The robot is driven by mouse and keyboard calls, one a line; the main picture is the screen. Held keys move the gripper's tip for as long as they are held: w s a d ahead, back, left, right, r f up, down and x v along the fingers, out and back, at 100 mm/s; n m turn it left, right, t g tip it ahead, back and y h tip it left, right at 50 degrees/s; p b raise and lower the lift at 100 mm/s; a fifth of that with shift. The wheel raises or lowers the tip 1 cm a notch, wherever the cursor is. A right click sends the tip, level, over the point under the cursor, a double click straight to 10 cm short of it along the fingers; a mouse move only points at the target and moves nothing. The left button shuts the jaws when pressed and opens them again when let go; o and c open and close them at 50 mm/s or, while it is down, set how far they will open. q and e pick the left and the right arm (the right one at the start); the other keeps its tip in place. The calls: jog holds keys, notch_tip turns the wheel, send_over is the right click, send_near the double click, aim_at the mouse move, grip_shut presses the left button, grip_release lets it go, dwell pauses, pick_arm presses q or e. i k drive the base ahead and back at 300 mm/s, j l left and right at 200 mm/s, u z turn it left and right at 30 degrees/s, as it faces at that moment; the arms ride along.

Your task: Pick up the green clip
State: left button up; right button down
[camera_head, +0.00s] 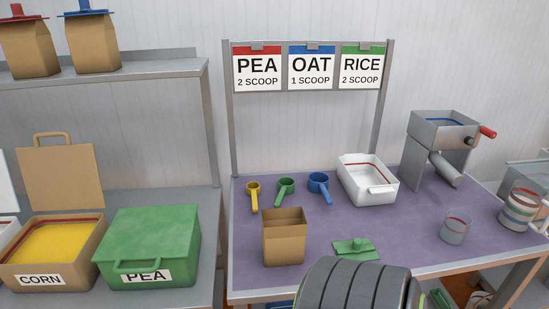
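The green clip (355,249) lies flat on the purple table top (320,245) near its front edge, to the right of an open brown paper bag (284,238). A dark segmented part of my own body rises from the bottom edge just in front of the clip, close to it in the picture. Neither of my grippers shows in the head view. Nothing visible is holding the clip.
Yellow (252,190), green (285,188) and blue (319,184) scoops lie behind the bag. A green PEA box (150,240) is at left.

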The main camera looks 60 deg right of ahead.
aim_at(358, 249)
jog(key=z, duration=2.1)
